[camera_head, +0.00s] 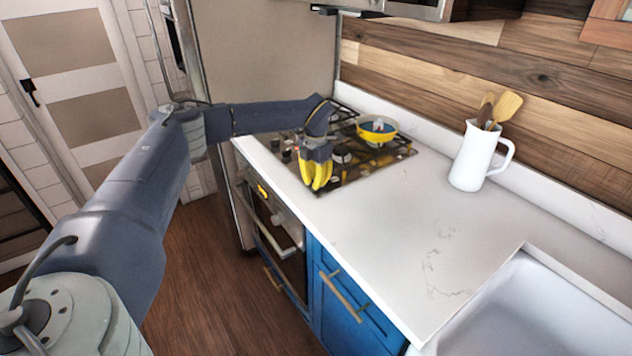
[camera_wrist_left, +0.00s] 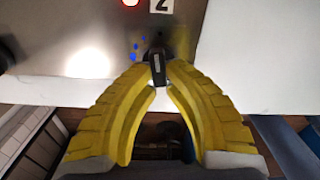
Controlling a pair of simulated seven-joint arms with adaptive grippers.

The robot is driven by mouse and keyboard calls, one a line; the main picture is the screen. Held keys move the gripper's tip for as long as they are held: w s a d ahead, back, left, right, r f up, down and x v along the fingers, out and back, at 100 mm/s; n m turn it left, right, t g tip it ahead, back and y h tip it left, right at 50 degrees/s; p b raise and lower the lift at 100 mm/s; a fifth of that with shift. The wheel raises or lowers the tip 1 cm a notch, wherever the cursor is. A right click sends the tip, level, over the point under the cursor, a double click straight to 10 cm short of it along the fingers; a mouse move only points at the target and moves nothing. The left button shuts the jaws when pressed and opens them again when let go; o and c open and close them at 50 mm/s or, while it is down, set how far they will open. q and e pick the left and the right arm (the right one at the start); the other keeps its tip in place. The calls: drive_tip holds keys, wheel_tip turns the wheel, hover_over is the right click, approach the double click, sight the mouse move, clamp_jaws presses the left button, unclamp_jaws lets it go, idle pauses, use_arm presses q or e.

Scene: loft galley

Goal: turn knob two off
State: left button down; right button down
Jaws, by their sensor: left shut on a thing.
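Knob two (camera_wrist_left: 157,66) is a small dark knob with a light mark line, in the left wrist view just below a plate with the number 2 (camera_wrist_left: 161,5). My left gripper (camera_wrist_left: 157,82) has yellow fingers, and their tips close on the knob from both sides. In the head view the left gripper (camera_head: 316,184) is over the front edge of the stove top (camera_head: 350,170) and hides the knob. A red-ringed light (camera_wrist_left: 131,2) shows beside the number plate. My right gripper is not in view.
A yellow and blue bowl (camera_head: 377,129) sits on the back of the stove. A white pitcher (camera_head: 472,160) with wooden utensils stands on the white counter (camera_head: 400,215). A sink (camera_head: 540,305) is at the front right. Counter between them is clear.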

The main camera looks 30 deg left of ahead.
use_arm(q)
drive_tip(key=shift+a+m, duration=0.1)
drive_tip(key=shift+m, duration=0.9)
drive_tip(key=c, duration=1.4)
unclamp_jaws()
drive_tip(key=shift+w+r, duration=0.1)
wheel_tip(320, 180, up, 12)
